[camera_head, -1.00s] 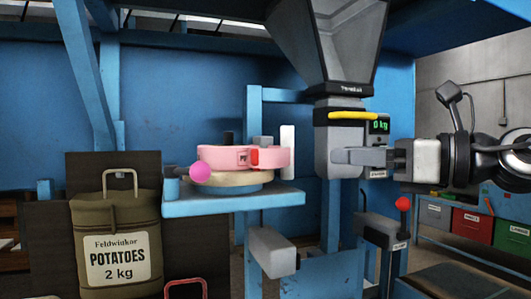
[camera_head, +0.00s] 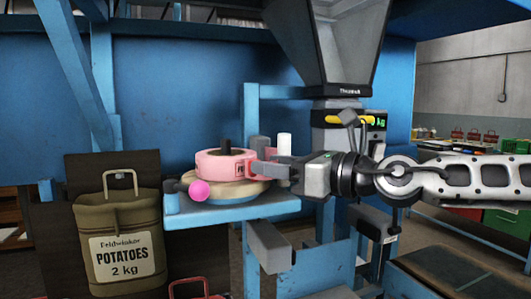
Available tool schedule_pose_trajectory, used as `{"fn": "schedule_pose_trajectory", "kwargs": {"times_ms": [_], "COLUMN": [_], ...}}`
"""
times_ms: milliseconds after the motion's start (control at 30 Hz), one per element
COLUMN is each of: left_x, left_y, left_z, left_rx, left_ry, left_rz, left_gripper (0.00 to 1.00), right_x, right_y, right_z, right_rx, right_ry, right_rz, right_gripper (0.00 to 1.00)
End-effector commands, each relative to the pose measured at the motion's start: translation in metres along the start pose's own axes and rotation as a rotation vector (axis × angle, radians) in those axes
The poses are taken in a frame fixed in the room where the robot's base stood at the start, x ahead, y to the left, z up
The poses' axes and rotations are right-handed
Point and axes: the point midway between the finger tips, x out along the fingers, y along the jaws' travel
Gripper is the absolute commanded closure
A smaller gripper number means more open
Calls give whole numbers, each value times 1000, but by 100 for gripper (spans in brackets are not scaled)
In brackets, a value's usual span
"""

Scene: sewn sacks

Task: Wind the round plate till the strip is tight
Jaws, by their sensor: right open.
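The round plate (camera_head: 232,190) is a pale tan disc on a blue shelf (camera_head: 222,210), with a pink ball knob (camera_head: 200,191) at its front left. A pink strip (camera_head: 215,166) is coiled in a band above the plate, around a dark upright pin (camera_head: 224,146). My right gripper (camera_head: 268,170) comes in from the right and is open, its fingers at the right side of the pink coil. They hide that side of the coil, and I cannot tell whether they touch it. My left gripper is not in view.
A white upright post (camera_head: 285,146) stands behind my right gripper. A grey hopper (camera_head: 335,50) hangs above right. A potato sack (camera_head: 118,240) hangs at the left. A grey block (camera_head: 270,246) sticks out below the shelf.

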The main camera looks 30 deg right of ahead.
Motion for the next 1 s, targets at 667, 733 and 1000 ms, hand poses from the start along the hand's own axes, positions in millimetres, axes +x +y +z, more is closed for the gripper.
{"fn": "schedule_pose_trajectory", "kwargs": {"times_ms": [667, 733, 1000], "left_x": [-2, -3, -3], "left_y": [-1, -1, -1], "left_z": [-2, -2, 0], "left_rx": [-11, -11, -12], "left_ry": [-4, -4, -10], "left_rz": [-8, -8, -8], "left_gripper": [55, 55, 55], "right_x": [22, 22, 22], "right_y": [0, 0, 0], "right_z": [0, 0, 0], "right_rx": [0, 0, 0], "right_ry": [-2, -2, -1], "right_rz": [0, 0, 0], "right_gripper": [57, 57, 100]}}
